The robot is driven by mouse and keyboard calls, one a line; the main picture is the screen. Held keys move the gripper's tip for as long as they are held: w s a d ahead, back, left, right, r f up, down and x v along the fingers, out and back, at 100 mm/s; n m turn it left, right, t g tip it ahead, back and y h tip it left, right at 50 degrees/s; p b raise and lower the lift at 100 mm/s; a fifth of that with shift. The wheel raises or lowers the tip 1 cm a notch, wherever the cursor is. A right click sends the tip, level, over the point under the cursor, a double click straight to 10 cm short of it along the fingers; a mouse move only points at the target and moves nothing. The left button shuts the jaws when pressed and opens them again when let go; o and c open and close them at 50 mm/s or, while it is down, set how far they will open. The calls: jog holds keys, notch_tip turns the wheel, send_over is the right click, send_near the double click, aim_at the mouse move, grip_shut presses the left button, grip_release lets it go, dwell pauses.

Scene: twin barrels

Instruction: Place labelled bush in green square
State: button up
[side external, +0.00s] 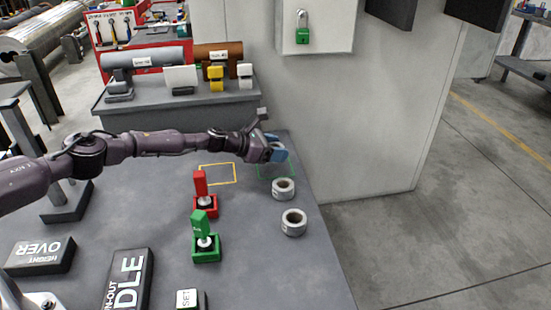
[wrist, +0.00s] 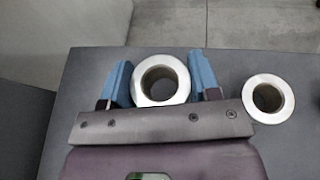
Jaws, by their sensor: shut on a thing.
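My gripper (side external: 276,152), with blue fingers, is at the far right part of the table, over or at the green square outline (side external: 262,176). It hides part of that outline. In the wrist view my gripper (wrist: 162,82) has its fingers on both sides of a silver ring-shaped bush (wrist: 142,93), shut on it. The fingers hide this bush in the side view. I cannot tell whether it touches the table. A second bush (side external: 284,188) lies just nearer than the square; it also shows in the wrist view (wrist: 287,97). No label can be read.
A third bush (side external: 294,228) lies nearer the camera. A yellow square outline (side external: 218,183) is left of the green one. A red toggle block (side external: 205,207) and a green toggle block (side external: 206,248) stand on the table (side external: 260,260). The table's right edge is close to the bushes.

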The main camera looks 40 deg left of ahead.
aim_at(230, 178)
jog(key=shift+w+d+f, duration=0.1)
jog(key=shift+w+f, duration=0.1)
jog(key=shift+f, duration=0.7)
jog(key=shift+s+f, duration=0.15)
jog(key=shift+f, duration=0.65)
jog(key=o, duration=1.1)
jog(key=shift+o, duration=0.2)
jog(key=shift+a+r, duration=0.1)
jog(key=shift+a, duration=0.15)
jog(key=shift+s+a+r, duration=0.1)
jog(key=shift+s+a, duration=0.15)
jog(key=shift+s, duration=0.2)
jog(key=s+a, duration=0.2)
jog(key=s, duration=0.1)
jog(key=s+a, duration=0.2)
jog(key=s, duration=0.1)
jog(key=s+a, duration=0.2)
jog(key=s, duration=0.2)
jog(key=shift+a, duration=0.3)
